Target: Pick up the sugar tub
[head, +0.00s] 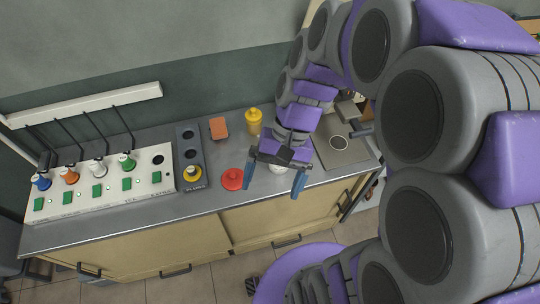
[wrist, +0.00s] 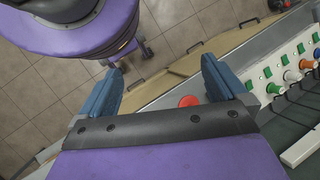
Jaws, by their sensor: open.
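My gripper (head: 273,186) is open above the front part of the counter, its two blue fingers spread and pointing down toward the front edge. A small white round object (head: 278,169) shows partly between the fingers in the head view. It may be the sugar tub, but my gripper hides much of it and I cannot tell for sure. In the wrist view my open gripper (wrist: 161,66) has nothing visibly held between its fingers. No white tub shows clearly there.
A red round object (head: 232,179) sits left of my gripper, and a yellow container (head: 254,121) stands behind. An orange block (head: 218,128) lies near a grey rack (head: 188,155). A white panel (head: 100,192) with several colored bottles is at left. The press (head: 341,150) is at right.

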